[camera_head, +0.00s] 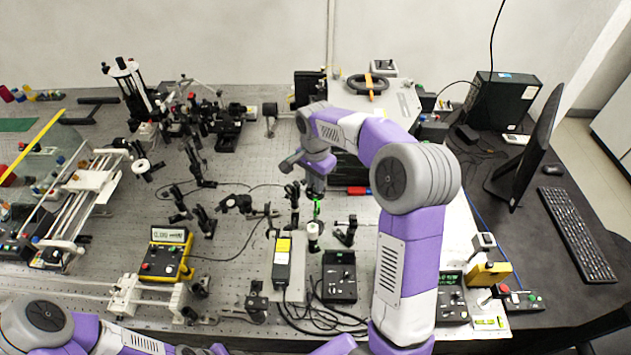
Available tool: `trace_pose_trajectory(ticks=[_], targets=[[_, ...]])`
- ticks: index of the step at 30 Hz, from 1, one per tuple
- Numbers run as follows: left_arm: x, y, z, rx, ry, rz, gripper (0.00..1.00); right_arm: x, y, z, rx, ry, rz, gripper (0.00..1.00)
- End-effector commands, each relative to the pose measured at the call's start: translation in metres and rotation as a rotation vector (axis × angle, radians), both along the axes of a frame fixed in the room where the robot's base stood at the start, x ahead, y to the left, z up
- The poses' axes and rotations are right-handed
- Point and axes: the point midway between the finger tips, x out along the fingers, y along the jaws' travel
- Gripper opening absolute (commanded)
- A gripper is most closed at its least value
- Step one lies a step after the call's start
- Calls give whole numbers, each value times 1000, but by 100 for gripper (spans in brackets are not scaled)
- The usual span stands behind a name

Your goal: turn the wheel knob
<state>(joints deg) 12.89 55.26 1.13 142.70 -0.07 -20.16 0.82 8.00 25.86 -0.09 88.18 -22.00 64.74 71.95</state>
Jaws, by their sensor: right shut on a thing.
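My right arm reaches up over the bench and bends down at its wrist. My right gripper (316,196) points down over the middle of the bench, shut at a small green-and-white piece (313,232) on a post; the exact contact is too small to see. A black wheel-shaped knob (357,86) with an orange strip across it sits on top of a white box (402,103) at the back, behind my right forearm and apart from the gripper. My left arm shows at the bottom left; its gripper is not in view.
Optical posts and mounts crowd the bench (235,220) around the gripper. A yellow meter (166,254) stands left, a black control box (339,277) in front. A monitor (533,150), keyboard (577,233) and black computer case (503,100) stand at the right.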

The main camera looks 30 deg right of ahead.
Motion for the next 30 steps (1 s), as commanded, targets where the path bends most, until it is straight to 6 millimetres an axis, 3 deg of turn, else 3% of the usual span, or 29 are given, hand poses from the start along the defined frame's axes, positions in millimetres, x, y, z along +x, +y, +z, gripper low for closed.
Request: trace_pose_trajectory(ticks=[14,30], targets=[[0,0,4,0,0,0,0,1,1,2,-1,-3,-452,0],[0,0,21,0,0,0,0,1,1,3,-1,-1,-966,0]])
